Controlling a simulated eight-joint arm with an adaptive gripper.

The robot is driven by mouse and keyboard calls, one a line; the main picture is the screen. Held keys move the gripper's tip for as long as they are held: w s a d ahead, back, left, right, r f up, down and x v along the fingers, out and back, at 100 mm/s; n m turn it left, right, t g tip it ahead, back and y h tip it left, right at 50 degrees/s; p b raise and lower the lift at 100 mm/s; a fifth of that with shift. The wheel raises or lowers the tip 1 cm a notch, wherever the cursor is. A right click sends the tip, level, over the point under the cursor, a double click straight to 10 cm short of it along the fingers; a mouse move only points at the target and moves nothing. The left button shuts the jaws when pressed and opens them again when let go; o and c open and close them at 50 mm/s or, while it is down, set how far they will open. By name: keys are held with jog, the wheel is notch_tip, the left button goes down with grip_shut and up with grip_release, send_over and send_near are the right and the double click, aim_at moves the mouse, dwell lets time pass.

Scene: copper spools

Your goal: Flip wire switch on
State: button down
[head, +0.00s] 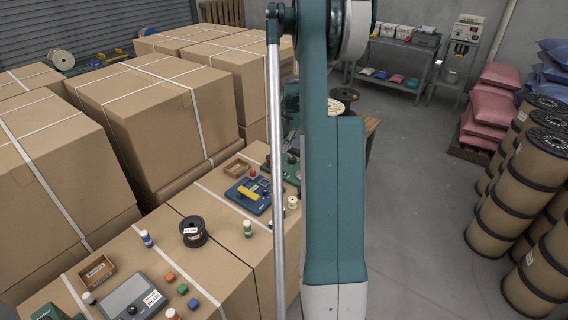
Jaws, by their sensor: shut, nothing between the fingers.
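I cannot make out with certainty which thing is the wire switch. A blue device (240,198) with a yellow bar (250,187) on top sits on the cartons at the middle, left of my arm. A grey box (130,296) with a dark panel and a white label stands at the lower left. The setting of any switch is too small to tell. My teal arm and a silver rod cross the middle of the picture and hide part of the carton top. My gripper does not show.
Tall cartons (150,105) stand behind. Large cable spools (545,200) line the right. The grey floor (430,250) between is clear.

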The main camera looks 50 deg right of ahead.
aim_at(282, 172)
jog(key=shift+w+f, duration=0.1)
dwell(0.3)
jog(key=f, duration=0.4)
jog(key=w+f+b, duration=0.1)
jog(key=f, duration=0.4)
jog(key=w+f, duration=0.1)
jog(key=f, duration=0.3)
jog(key=shift+f, duration=0.35)
